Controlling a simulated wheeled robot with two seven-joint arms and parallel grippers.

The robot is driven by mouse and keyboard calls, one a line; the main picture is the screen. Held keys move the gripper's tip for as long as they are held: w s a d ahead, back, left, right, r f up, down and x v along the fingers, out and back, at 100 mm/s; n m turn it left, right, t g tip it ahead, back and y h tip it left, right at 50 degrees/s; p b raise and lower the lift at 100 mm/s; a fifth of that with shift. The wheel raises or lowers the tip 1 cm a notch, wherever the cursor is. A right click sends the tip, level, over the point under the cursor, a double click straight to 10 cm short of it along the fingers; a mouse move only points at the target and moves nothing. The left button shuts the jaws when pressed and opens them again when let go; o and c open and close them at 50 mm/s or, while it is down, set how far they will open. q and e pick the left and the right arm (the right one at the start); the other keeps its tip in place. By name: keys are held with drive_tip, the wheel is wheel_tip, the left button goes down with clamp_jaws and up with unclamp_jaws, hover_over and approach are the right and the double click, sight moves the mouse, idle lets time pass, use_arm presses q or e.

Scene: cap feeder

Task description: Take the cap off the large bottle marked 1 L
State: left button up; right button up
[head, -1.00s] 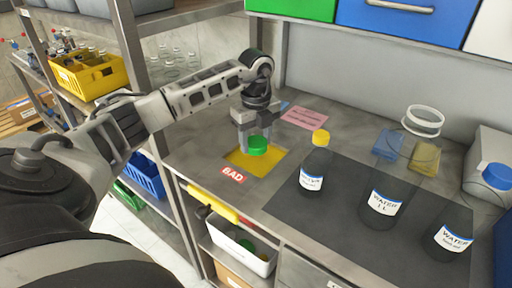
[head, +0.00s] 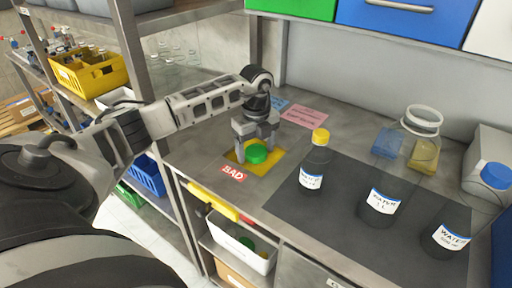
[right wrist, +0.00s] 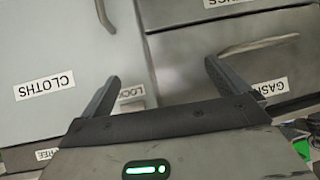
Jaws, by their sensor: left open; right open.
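The large clear bottle marked WATER 1 L (head: 382,201) stands upright on the dark mat. Its mouth (head: 422,118) shows a whitish ring and no coloured cap. A green cap (head: 257,154) lies on the yellow square (head: 240,161) beside the red BAD label (head: 233,173). My left gripper (head: 257,144) is open just above the green cap, its fingers spread on either side and apart from it. My right gripper (right wrist: 165,85) is open and empty in the right wrist view, in front of grey drawers.
A yellow-capped bottle (head: 314,165) stands left of the large one, and a blue-capped water bottle (head: 452,238) stands right of it. A pink note (head: 304,117) lies behind my left gripper. The dark mat (head: 340,225) has bare room in front.

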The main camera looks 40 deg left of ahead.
sight(256, 151)
use_arm(q)
wheel_tip(256, 151, up, 12)
drive_tip(key=shift+r+b, duration=0.2)
drive_tip(key=shift+b, duration=0.15)
